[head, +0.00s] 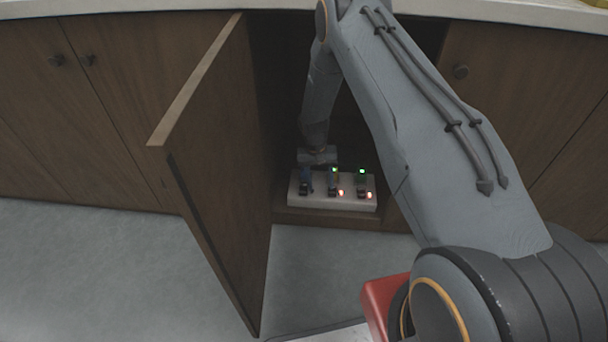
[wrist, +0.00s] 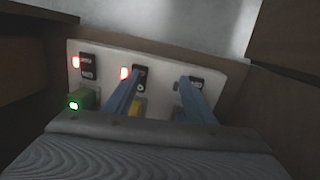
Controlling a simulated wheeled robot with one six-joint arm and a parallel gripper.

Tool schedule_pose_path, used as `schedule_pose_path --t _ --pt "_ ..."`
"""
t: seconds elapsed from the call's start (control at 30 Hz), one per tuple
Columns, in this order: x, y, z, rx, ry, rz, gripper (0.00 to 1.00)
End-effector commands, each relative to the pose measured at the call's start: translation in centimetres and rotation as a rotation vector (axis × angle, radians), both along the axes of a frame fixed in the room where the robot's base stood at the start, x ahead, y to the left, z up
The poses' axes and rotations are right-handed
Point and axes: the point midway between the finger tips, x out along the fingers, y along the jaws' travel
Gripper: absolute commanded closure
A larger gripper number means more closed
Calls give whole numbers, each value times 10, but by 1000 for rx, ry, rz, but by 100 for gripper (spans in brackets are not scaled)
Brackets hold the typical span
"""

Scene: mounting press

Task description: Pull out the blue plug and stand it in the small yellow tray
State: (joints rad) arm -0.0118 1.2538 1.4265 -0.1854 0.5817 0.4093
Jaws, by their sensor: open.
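The blue plug (head: 306,175) stands at the left of a white socket board (head: 347,206) inside the open cabinet. My gripper (head: 318,164) is over the back of the board, close to the blue and yellow plugs. In the wrist view my gripper (wrist: 162,80) has its two bluish fingers spread apart, reaching over the board with nothing clearly between them. The blue plug cannot be told apart from the right finger there. The small yellow tray is not clearly seen; only a yellow sliver (head: 602,3) shows on the counter at the top right corner.
A yellow plug (wrist: 135,109) and a green plug (wrist: 82,99) also stand on the board. The open cabinet door (head: 222,165) juts out close to the left of my arm. The cabinet walls are near on both sides. The counter edge (head: 520,12) runs above.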

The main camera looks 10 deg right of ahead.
Motion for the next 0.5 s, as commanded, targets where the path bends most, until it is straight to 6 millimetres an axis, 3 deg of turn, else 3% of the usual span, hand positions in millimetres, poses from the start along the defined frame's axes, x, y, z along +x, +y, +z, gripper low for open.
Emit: schedule_pose_path --t 0.03,0.2,0.5 --pt "21 3 9 11 -27 -11 50" --pt "58 13 27 47 -67 -40 50" --pt "99 20 52 95 -113 -75 50"
